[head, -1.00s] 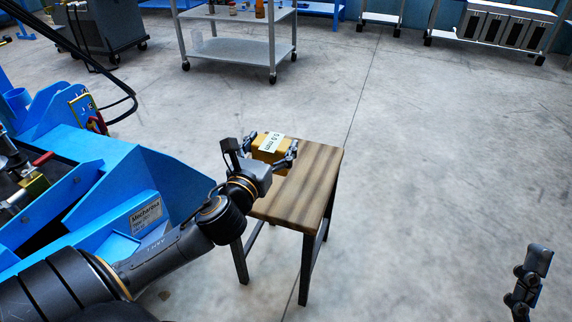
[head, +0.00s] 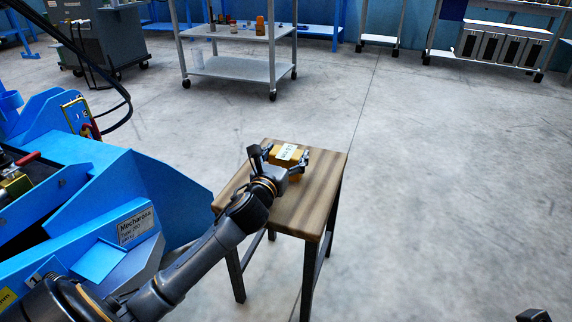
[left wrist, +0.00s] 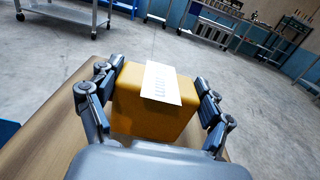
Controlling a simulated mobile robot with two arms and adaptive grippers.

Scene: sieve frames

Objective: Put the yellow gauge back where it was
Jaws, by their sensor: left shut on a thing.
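The yellow gauge (head: 279,161) is a yellow-orange block with a white label on top. It shows at the far part of the wooden stool's top (head: 300,200) in the head view. My left gripper (head: 285,164) is shut on it, with one finger on each side.
A blue machine (head: 150,190) with a sloped side stands left of the stool, close to my left arm. A grey cart (head: 235,68) with small items stands behind. The near part of the stool top is bare, and the floor to the right is clear.

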